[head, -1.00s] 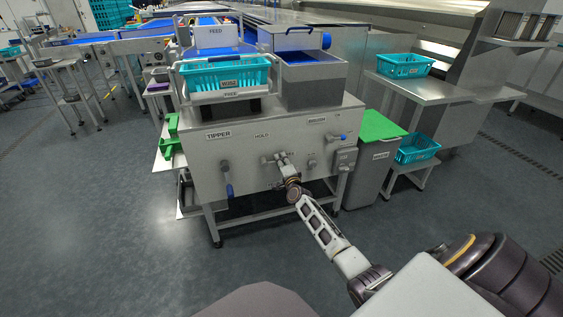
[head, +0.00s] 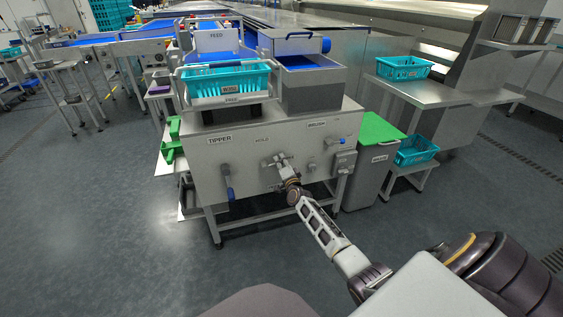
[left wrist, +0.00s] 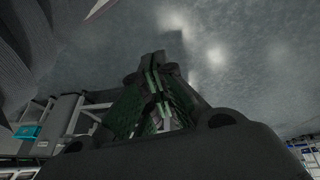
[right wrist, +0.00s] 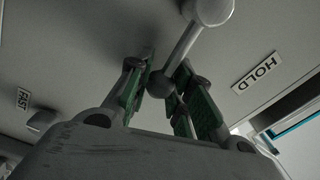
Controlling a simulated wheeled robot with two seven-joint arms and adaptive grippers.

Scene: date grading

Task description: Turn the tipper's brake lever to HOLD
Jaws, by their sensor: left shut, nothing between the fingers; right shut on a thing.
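The tipper (head: 219,140) is a grey cabinet with a front panel carrying levers and labels. My right gripper (head: 281,163) is at the panel's middle, below the small HOLD label (head: 262,139). In the right wrist view my right gripper (right wrist: 163,84) is shut on the knob end of the brake lever (right wrist: 182,45), a grey rod running to a round hub. The HOLD plate (right wrist: 257,71) is right of the lever and a FAST plate (right wrist: 23,99) is far left. The lever lies between them. My left gripper (left wrist: 157,76) is shut and empty over the floor.
A blue-handled lever (head: 230,193) hangs left on the panel, and a blue knob (head: 342,142) is at its right. A teal basket (head: 226,82) sits on top. A green-lidded bin (head: 378,130) stands at right. The floor in front is clear.

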